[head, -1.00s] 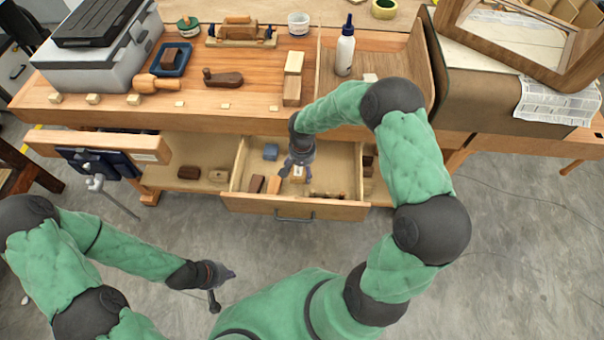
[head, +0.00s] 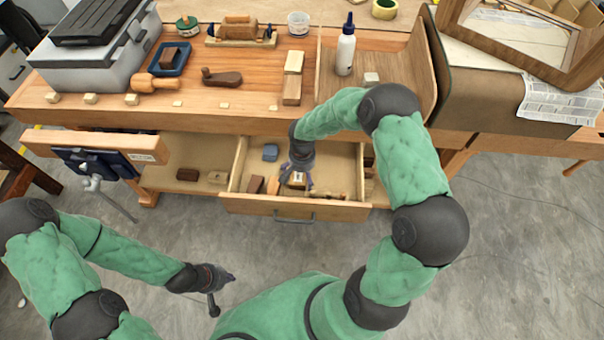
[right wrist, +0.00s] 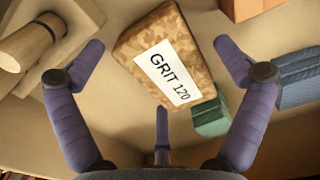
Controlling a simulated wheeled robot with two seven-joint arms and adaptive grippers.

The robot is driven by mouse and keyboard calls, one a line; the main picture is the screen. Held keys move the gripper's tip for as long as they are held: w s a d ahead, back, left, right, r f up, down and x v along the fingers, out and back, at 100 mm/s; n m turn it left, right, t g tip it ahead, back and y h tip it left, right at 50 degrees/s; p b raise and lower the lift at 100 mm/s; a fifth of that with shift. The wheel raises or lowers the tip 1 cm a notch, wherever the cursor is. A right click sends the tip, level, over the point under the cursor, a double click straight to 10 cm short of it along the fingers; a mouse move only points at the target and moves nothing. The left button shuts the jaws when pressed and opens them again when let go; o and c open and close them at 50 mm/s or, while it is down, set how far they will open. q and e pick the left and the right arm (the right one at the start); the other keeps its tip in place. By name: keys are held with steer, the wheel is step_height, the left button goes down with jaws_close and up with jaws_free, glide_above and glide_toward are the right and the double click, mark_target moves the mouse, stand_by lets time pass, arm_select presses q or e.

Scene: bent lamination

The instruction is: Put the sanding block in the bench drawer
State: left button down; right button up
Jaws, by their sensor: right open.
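The sanding block (head: 298,180), tan and speckled with a white "GRIT 120" label, is inside the open bench drawer (head: 290,207). In the right wrist view the block (right wrist: 165,58) lies between my spread fingers, with clear gaps on both sides. My right gripper (head: 297,184) reaches down into the drawer over the block, open and holding nothing; it also shows in the right wrist view (right wrist: 163,75). My left gripper (head: 224,291) hangs over the floor in front of the bench, empty, its fingers apart.
The drawer also holds a blue block (head: 270,152), a brown block (head: 256,184) and a green block (right wrist: 211,118). A wooden cylinder (right wrist: 40,42) lies left of the sanding block in the right wrist view. A glue bottle (head: 346,50) stands on the bench top.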

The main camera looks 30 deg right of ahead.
steer(key=shift+r, duration=0.1)
steer(key=shift+r, duration=0.2)
step_height(320, 180, up, 12)
steer(key=p, duration=0.4)
steer(key=shift+f, duration=0.15)
steer(key=shift+p, duration=0.3)
